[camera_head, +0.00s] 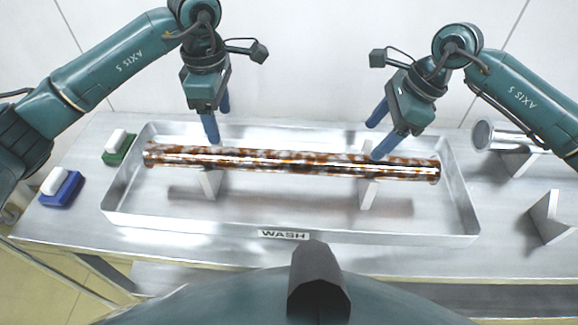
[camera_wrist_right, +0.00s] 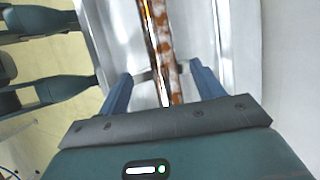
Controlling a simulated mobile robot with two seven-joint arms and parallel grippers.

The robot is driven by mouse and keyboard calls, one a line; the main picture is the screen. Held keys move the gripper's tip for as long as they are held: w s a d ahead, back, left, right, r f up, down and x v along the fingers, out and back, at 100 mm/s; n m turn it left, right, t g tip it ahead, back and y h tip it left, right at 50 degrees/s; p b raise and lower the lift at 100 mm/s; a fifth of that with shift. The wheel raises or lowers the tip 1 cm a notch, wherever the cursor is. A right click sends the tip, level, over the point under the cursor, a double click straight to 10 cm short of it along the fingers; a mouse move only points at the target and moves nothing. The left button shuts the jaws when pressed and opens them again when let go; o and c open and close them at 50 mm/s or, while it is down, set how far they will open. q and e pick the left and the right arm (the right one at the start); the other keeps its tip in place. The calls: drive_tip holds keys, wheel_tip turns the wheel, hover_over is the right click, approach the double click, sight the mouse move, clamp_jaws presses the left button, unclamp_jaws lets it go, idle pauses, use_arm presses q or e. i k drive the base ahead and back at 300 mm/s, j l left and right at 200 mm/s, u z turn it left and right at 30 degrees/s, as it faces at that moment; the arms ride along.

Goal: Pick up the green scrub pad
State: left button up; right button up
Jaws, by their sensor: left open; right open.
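The green scrub pad (camera_head: 119,149) has a white handle on top. It lies on the metal table at the left, just outside the tray's left end. My left gripper (camera_head: 213,124) is open over the back of the tray, near the left part of a brown-stained tube (camera_head: 290,163), well to the right of the pad. My right gripper (camera_head: 380,138) is open at the right part of the tube. In the right wrist view its two blue fingers (camera_wrist_right: 160,88) stand on either side of the stained tube (camera_wrist_right: 163,50). I cannot tell whether they touch it.
A blue pad with a white handle (camera_head: 62,187) lies in front of the green one. The tube rests on supports in a metal tray (camera_head: 130,205) labelled WASH. A clean metal cylinder (camera_head: 500,136) and a white stand (camera_head: 548,217) are at the right.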

sight(118, 144)
drive_tip(key=k, duration=1)
